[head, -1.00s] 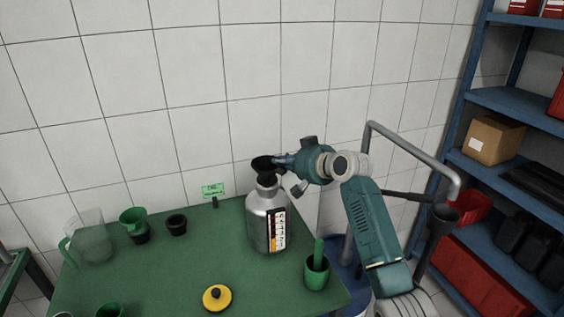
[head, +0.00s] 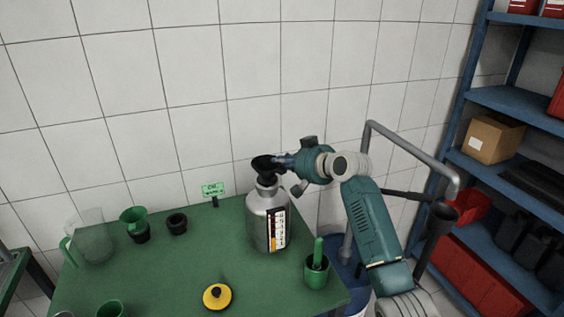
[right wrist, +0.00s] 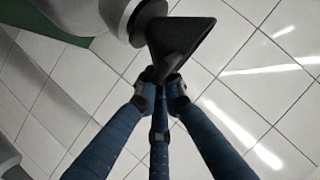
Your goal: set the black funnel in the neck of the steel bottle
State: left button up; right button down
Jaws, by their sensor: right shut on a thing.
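The steel bottle (head: 258,226) stands upright on the green table, with a label on its right side. The black funnel (head: 262,162) is at the bottle's mouth, its wide end up. My right gripper (head: 283,161) is shut on the funnel from the right. In the right wrist view, the fingertips (right wrist: 163,82) of this gripper pinch the funnel (right wrist: 180,42) by its side. The pale bottle (right wrist: 100,15) shows at the top left there, close to the funnel. How deep the spout sits in the neck is hidden. My left gripper is not in view.
The green table (head: 170,270) also holds a clear jug (head: 92,240), a green funnel (head: 134,220), a black ring (head: 177,223), a yellow lid (head: 217,297) and a green cup (head: 316,272). A small green sign (head: 213,189) stands behind. Blue shelves (head: 510,102) stand at the right.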

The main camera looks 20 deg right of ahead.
jog(key=shift+f, duration=0.55)
jog(key=c, duration=2.2)
grip_release()
jog(key=shift+o, duration=0.2)
jog(key=shift+s, duration=0.1)
jog(key=p+v, duration=0.7)
jog(key=v, duration=0.4)
